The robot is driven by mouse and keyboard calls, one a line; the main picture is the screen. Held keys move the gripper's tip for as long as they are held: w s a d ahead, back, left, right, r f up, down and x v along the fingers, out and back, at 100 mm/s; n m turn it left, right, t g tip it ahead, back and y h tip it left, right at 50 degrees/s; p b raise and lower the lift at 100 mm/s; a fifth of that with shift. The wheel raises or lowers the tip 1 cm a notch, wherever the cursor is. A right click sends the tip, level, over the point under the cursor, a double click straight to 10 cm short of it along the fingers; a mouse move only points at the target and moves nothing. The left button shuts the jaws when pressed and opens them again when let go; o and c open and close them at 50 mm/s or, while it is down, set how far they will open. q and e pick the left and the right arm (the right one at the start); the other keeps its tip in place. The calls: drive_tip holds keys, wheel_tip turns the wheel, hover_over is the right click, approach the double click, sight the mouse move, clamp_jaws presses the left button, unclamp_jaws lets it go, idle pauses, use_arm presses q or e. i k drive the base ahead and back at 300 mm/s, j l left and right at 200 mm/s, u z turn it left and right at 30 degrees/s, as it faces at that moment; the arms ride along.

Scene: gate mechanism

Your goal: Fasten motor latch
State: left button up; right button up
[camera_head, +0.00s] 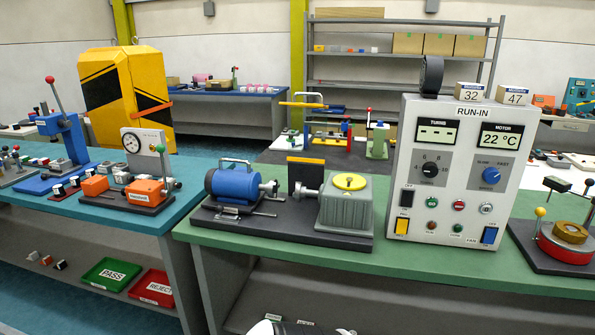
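The blue motor (232,186) with a metal carry handle on top sits at the left end of a dark base plate (285,231) on the green bench. A metal lever-like part (238,213), perhaps the latch, lies low at the motor's front. I cannot tell whether it is fastened. The motor's shaft coupling (269,187) points right, apart from the coupling (303,189) of the grey gearbox (346,206) with a yellow disc on top. Neither of my grippers shows in the head view.
The RUN-IN control box (455,150) stands right of the gearbox. A red round fixture (566,240) is at the far right. A teal bench with a orange-block fixture (148,190) stands left across a gap. The green bench's front strip (330,262) is clear.

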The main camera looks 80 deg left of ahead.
sight(237, 190)
drive_tip(key=u, duration=3.15)
